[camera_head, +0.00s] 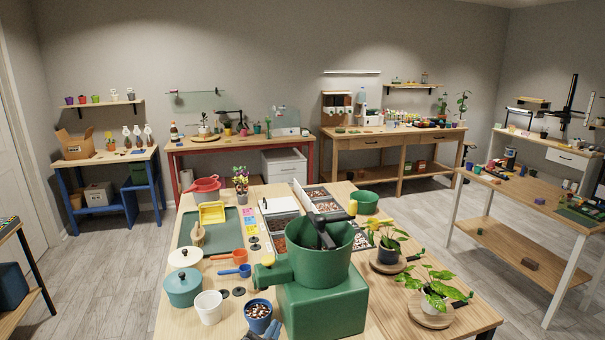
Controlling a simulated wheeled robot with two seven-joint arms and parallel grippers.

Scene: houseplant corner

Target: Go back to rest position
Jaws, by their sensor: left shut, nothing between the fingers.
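A small part of my left gripper (264,332) shows at the bottom edge, just below the blue pot filled with pebbles (258,316). It is shut and holds nothing. Most of it and its arm are cut off by the frame. It is close to the front left of the large green machine (320,305), though I cannot tell whether they touch. My right gripper is not in view.
The wooden table carries a white cup (208,307), a teal lidded pot (183,287), a green tray (184,237) and two potted plants on round wooden boards (429,316). The green machine stands tall at the front middle. Other benches line the walls, with grey floor between.

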